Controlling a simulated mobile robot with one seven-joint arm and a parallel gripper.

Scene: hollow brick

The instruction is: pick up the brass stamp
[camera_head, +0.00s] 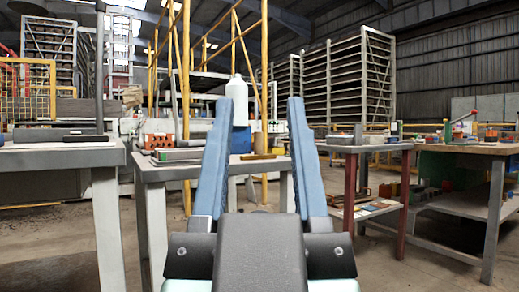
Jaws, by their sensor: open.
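My gripper (260,101) is open and empty, its two blue fingers pointing forward and well apart in the middle of the view. I cannot clearly make out the brass stamp. A small flat yellow-brown piece (258,157) shows between the fingers on the middle table (160,174), but it is too small to tell whether it is the stamp. My gripper hides part of that table top.
A white bottle (237,90) and a blue block (240,140) show between my fingers. A grey table (60,155) stands at left. A cluttered workbench (480,148) and a red-legged table (350,148) stand at right. Yellow posts (187,60) rise behind.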

